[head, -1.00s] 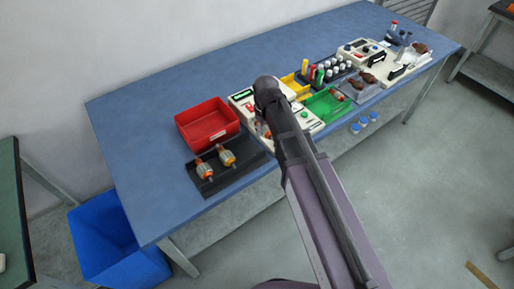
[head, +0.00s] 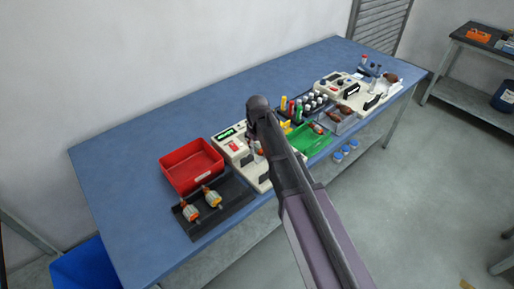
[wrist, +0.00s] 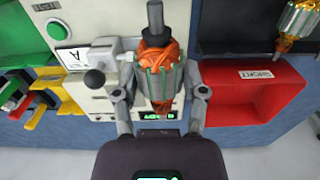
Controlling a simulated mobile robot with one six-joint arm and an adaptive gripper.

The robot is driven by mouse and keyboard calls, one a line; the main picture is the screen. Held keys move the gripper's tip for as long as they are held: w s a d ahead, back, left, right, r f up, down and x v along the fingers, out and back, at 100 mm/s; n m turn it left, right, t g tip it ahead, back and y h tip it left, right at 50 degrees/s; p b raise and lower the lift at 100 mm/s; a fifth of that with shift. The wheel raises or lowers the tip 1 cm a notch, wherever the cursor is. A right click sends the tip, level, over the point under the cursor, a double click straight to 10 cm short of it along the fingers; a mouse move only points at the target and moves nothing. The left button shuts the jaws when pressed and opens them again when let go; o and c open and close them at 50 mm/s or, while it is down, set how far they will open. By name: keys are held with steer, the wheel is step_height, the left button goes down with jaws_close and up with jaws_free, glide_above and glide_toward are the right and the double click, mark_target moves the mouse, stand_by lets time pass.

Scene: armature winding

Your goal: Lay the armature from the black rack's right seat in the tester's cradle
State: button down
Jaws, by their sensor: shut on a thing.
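My gripper (wrist: 162,80) is shut on an armature (wrist: 152,85) with orange windings, a grey slotted core and a dark shaft end. The armature hangs between the fingers over the cream tester (wrist: 105,75). The tester's green display shows in the head view (head: 226,134). The armature hides part of the tester in the wrist view, and I cannot make out the cradle or whether they touch. The black rack (head: 238,194) stands left of the tester, with two armatures (head: 190,211) (head: 212,196) in its left part. In the head view my arm hides most of the gripper.
A red bin (head: 165,172) stands behind the rack, and it also shows in the wrist view (wrist: 285,88). A black-knobbed lever (wrist: 95,78) stands close to the left finger. The back of the table is clear.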

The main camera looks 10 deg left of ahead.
steer(key=shift+f+b, duration=4.25)
steer(key=shift+f, duration=0.1)
steer(key=shift+f+b, duration=0.55)
steer(key=shift+c, duration=0.4)
jaws_free()
steer(key=shift+r, duration=0.15)
step_height(320, 180, up, 10)
steer(key=p, duration=1)
steer(key=s+a+f+b, duration=0.1)
steer(key=s+f+b, duration=0.2)
steer(key=s, duration=0.9)
steer(key=s+a+f+b, duration=0.1)
steer(key=s+f+b, duration=0.3)
steer(key=s, duration=0.8)
steer(key=shift+f, duration=0.3)
